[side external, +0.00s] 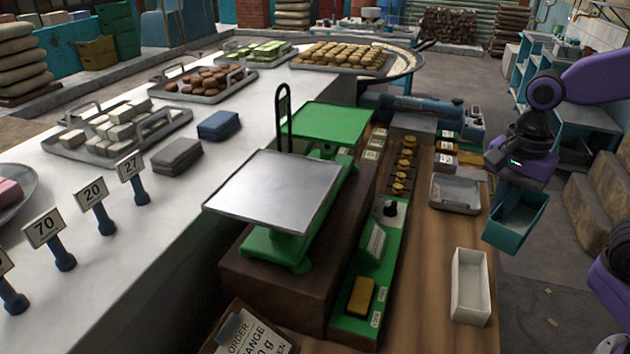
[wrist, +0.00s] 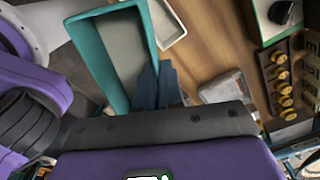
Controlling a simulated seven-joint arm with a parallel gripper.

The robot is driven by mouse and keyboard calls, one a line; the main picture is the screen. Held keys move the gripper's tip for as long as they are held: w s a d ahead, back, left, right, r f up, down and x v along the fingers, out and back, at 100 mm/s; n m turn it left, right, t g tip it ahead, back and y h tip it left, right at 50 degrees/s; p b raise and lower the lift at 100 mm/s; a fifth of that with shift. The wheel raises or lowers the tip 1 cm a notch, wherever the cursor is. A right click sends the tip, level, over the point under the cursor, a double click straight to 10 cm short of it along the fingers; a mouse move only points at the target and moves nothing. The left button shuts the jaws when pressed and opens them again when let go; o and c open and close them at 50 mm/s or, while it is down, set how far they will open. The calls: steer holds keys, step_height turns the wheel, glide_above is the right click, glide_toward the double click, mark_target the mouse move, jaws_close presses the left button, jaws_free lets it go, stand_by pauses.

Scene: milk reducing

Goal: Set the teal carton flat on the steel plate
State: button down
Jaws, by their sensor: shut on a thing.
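The teal carton (side external: 518,222) is an open-topped box. It hangs tilted below my gripper (side external: 512,186) at the right, beyond the bench edge. In the wrist view my gripper (wrist: 157,84) is shut on one wall of the carton (wrist: 92,62), and its pale inside faces the camera. The steel plate (side external: 275,190) is the near, square pan of a green balance scale, left of my gripper and well apart from it. The plate is bare. It is not in the wrist view.
An empty white carton (side external: 469,287) and a grey metal tray (side external: 456,193) sit on the wooden bench. Brass weights (side external: 404,166) stand in a row between scale and tray. The scale's green pan (side external: 325,124) is behind the plate, with a dark upright handle (side external: 283,117) beside it.

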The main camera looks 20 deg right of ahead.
steer(key=w+a+r+n, duration=0.4)
steer(key=a+r+n, duration=0.85)
steer(key=n, duration=0.85)
steer(key=s+a+r+n, duration=0.4)
steer(key=a+r+n, duration=0.65)
steer(key=n, duration=0.95)
glide_above(302, 190)
steer(key=f, duration=0.5)
steer(key=s+d+f, duration=0.1)
steer(key=f, duration=0.2)
steer(key=shift+f, duration=0.35)
steer(key=shift+w+a+f, duration=0.3)
steer(key=shift+f, duration=0.05)
steer(key=shift+w+a+f, duration=0.1)
steer(key=shift+w+f, duration=0.05)
steer(key=shift+f, duration=0.85)
steer(key=shift+w+a+f, duration=0.1)
steer(key=shift+f, duration=0.85)
steer(key=shift+f, duration=0.15)
